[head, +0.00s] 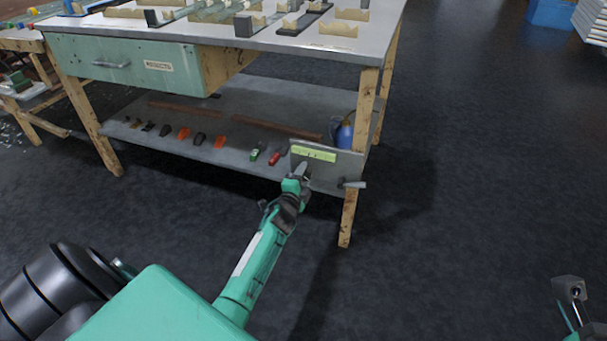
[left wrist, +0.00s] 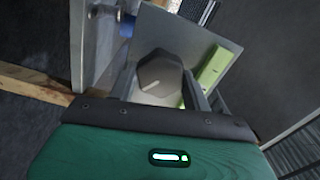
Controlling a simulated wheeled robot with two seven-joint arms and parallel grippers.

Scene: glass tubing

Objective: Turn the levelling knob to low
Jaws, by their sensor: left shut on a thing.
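The levelling knob (left wrist: 160,74) is a dark grey, many-sided knob with a pale pointer line, on a grey panel (head: 334,166) at the front right of the bench's lower shelf. My left gripper (head: 303,172) reaches the panel and is shut on the knob, with a finger on each side of it in the left wrist view. The knob is mostly hidden by the gripper in the head view. A yellow-green label strip (head: 314,153) runs along the panel above the knob; its marks are too small to read. My right gripper (head: 570,289) is at the lower right edge, clear of the bench.
A grey lever (head: 352,184) sticks out at the panel's right, by the wooden leg (head: 348,217). A blue container (head: 345,133) stands behind the panel. Several small coloured clamps (head: 202,139) lie along the lower shelf (head: 235,152).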

